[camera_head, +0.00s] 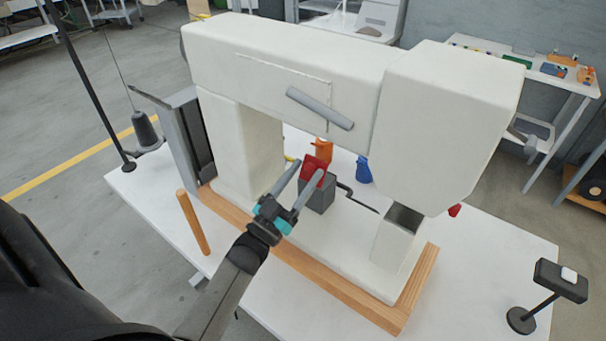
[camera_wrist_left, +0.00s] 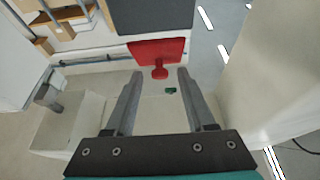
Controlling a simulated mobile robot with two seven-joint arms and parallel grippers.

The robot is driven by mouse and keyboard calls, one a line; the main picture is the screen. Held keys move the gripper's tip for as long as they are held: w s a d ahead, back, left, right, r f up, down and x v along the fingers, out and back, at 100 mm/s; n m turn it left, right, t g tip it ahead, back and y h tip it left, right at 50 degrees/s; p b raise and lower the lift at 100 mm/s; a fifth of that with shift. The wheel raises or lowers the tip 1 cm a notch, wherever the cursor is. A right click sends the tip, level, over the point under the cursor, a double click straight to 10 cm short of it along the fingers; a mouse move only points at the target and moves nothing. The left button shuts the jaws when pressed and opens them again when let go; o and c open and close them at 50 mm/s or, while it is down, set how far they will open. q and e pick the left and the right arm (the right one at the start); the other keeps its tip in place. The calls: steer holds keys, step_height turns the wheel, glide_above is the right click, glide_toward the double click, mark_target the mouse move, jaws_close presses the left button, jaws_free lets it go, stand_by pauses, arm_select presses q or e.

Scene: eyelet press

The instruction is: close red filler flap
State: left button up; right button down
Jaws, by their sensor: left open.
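The red filler flap (camera_head: 314,168) stands tilted up on top of a small dark grey box (camera_head: 318,195) under the arm of the white press. In the left wrist view, the flap (camera_wrist_left: 150,50) is a red plate with a small red knob (camera_wrist_left: 159,71) facing me. My left gripper (camera_head: 311,167) is open, and its fingers reach toward the flap. In the wrist view, the knob lies between or just beyond the fingertips (camera_wrist_left: 160,75); contact cannot be told. My right gripper is not in view.
The white press (camera_head: 270,60) arches over the work area on a wooden-edged base (camera_head: 290,265). A wooden post (camera_head: 193,222) stands at the front left. An orange bottle (camera_head: 323,149) and a blue one (camera_head: 363,170) stand behind the box. A black stand (camera_head: 521,318) is at right.

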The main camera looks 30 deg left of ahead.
arm_select(q)
jaws_close()
stand_by(0.4)
